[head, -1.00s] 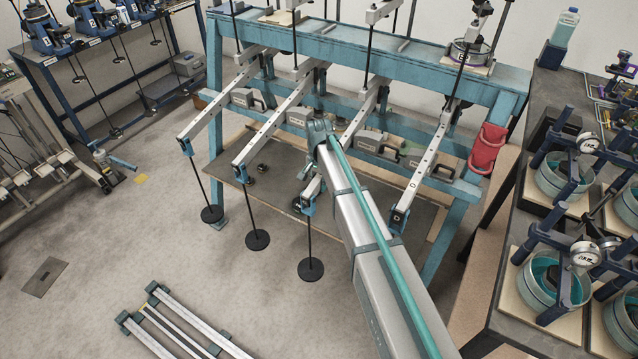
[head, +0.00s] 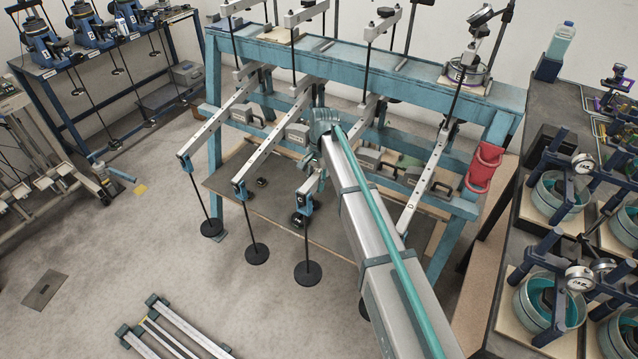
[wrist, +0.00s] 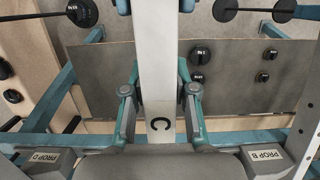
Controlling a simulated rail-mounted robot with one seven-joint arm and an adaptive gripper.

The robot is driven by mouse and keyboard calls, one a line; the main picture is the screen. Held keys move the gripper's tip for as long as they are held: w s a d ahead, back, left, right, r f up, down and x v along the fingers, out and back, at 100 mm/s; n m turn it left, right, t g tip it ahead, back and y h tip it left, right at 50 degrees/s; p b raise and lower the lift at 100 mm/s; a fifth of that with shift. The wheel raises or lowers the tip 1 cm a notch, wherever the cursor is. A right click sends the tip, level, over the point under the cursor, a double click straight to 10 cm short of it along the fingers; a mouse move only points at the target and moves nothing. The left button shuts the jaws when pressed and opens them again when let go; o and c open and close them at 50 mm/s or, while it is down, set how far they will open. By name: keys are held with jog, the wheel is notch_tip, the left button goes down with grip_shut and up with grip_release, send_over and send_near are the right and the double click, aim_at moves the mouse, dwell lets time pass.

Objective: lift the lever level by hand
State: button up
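Lever C (wrist: 158,50) is a pale metal beam marked with a black C. In the wrist view it runs down the middle, between the two fingers of my gripper (wrist: 159,92). In the head view the front end of lever C (head: 310,188) slopes down toward the front, with a rod and a round black weight (head: 307,272) hanging below. My arm hides much of this lever and most of the gripper.
Blocks labelled PROP D (wrist: 45,160) and PROP B (wrist: 266,158) flank the gripper. The blue frame (head: 395,68) stands behind. Rails lie on the floor at front left.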

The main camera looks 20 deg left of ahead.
jog(key=o, duration=0.3)
jog(key=shift+o, duration=0.2)
jog(key=r, duration=0.4)
jog(key=w+r, duration=0.1)
jog(key=r, duration=0.3)
jog(key=w+r, duration=0.1)
jog(key=r, duration=0.2)
jog(key=shift+w+d+r, duration=0.1)
jog(key=shift+d+r, duration=0.2)
jog(key=shift+r, duration=0.1)
